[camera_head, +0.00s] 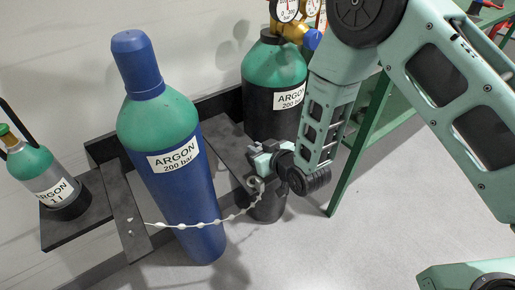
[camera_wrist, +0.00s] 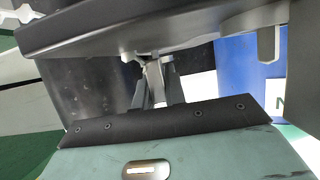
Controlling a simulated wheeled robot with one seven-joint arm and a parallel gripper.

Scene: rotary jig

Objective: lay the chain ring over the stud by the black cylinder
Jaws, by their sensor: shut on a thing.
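The pale chain (camera_head: 205,224) runs from the left dark bracket (camera_head: 128,212) across the front of the blue cylinder (camera_head: 185,190) and sags a little. Its right end rises to my gripper (camera_head: 258,170), which is shut on the chain ring beside the black cylinder (camera_head: 272,112). The ring is small and partly hidden by the jaws. In the wrist view my fingers (camera_wrist: 154,88) stand between the black cylinder (camera_wrist: 90,95) at left and the blue cylinder (camera_wrist: 240,70) at right. I cannot make out the stud by the black cylinder; my gripper covers that area.
A dark shelf plate (camera_head: 228,150) lies between the two large cylinders, close to my gripper. A small argon bottle (camera_head: 40,172) stands at the far left. Gauges (camera_head: 287,12) top the black cylinder. A green frame (camera_head: 362,140) stands to the right. Floor in front is clear.

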